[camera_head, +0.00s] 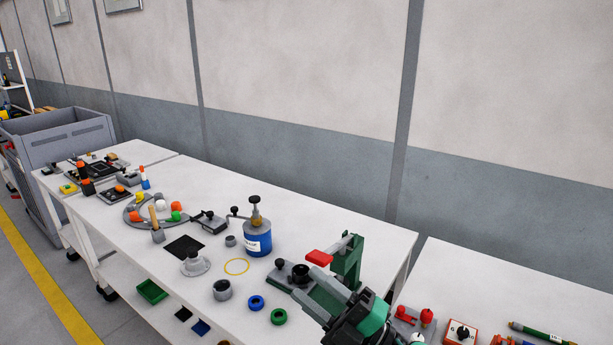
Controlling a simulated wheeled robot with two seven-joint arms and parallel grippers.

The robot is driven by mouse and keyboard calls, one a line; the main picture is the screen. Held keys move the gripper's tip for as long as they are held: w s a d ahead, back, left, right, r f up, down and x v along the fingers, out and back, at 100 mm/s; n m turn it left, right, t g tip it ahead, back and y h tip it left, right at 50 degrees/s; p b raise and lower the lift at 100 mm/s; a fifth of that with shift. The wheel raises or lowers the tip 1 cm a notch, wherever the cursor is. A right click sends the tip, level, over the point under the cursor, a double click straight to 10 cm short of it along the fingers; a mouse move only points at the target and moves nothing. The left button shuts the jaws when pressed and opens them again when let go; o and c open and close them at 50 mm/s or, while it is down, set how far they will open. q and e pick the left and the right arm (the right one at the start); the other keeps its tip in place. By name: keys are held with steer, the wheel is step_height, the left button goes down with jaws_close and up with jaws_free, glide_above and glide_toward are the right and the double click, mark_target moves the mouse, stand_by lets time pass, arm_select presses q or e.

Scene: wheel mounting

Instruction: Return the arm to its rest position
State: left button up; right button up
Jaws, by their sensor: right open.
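My right gripper (318,288) comes in at the lower right, above the front right end of the white table (330,215). Its grey fingers point up and left, and they are open with nothing seen between them. The dark wrist of my right arm with a teal ring shows behind it at the bottom edge. A green stand with a red handle (320,257) is close beyond the gripper; I cannot tell if they touch. My left gripper is not in view.
A blue canister (258,240), a grey flanged part (195,264), a grey ring (222,289), a blue ring (256,302) and a green ring (279,316) stand left of the gripper. A second table (500,290) with a red-framed switch box (460,332) is at the right.

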steer(key=w+d+f+m+t+h, duration=0.2)
steer(key=d+f+m+t+h, duration=0.2)
steer(key=d+m+h, duration=0.35)
steer(key=w+d+f+m+t+h, duration=0.1)
steer(key=d+f+m+t+h, duration=0.35)
steer(key=m+h, duration=0.5)
steer(key=s+d+f+m+g+h, duration=0.45)
steer(key=d+f+m+g, duration=0.2)
steer(key=f, duration=0.45)
steer(key=s+d+f+m+g+y, duration=0.1)
steer(key=s+f+g, duration=0.45)
steer(key=s, duration=0.45)
steer(key=s+d+f+m+g, duration=0.1)
steer(key=s+d+f+g, duration=0.1)
steer(key=s+f+g, duration=0.65)
step_height(320, 180, down, 27)
steer(key=s+t, duration=0.1)
steer(key=t, duration=0.2)
steer(key=s+d+f+g, duration=0.1)
steer(key=s+d+f, duration=0.2)
steer(key=s+f, duration=1.7)
steer(key=shift+s+d+f+p, duration=0.15)
steer(key=shift+f+p, duration=0.3)
steer(key=shift+f, duration=0.1)
